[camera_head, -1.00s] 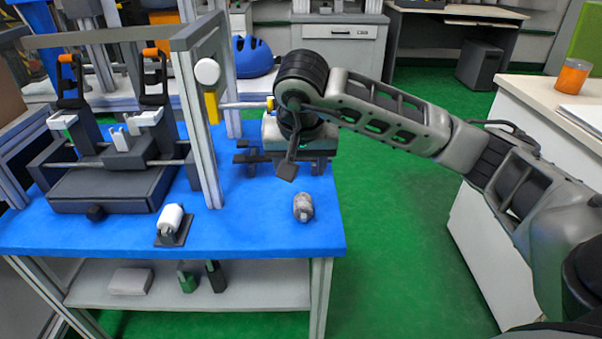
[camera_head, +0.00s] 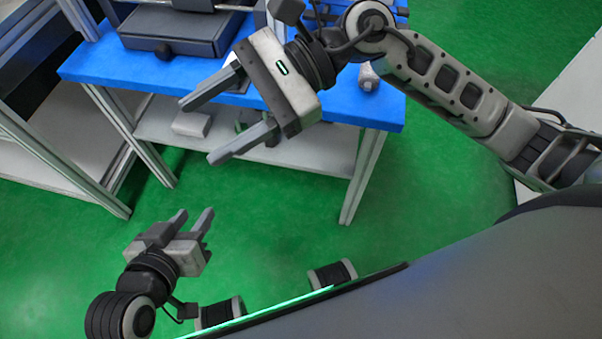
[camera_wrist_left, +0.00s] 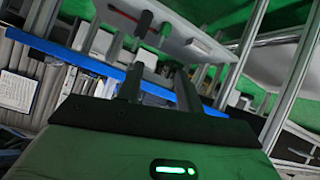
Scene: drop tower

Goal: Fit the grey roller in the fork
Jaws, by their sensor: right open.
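The grey roller (camera_head: 368,78) lies on the right part of the blue table, partly covered by my right arm in the head view. The fork cannot be made out in the present views. My right gripper (camera_head: 212,130) is open and empty, with wide-spread fingers, in front of the table's edge and left of the roller. My left gripper (camera_head: 194,220) is low over the green floor, away from the table, its fingers apart and empty. Its two fingers (camera_wrist_left: 158,86) also show in the left wrist view with nothing between them.
The blue table (camera_head: 110,62) carries a dark grey device base (camera_head: 180,32) at the back. A white roller (camera_head: 236,66) is mostly hidden behind my right gripper. The lower shelf (camera_head: 310,150) holds a light block (camera_head: 192,123). Green floor lies open in front.

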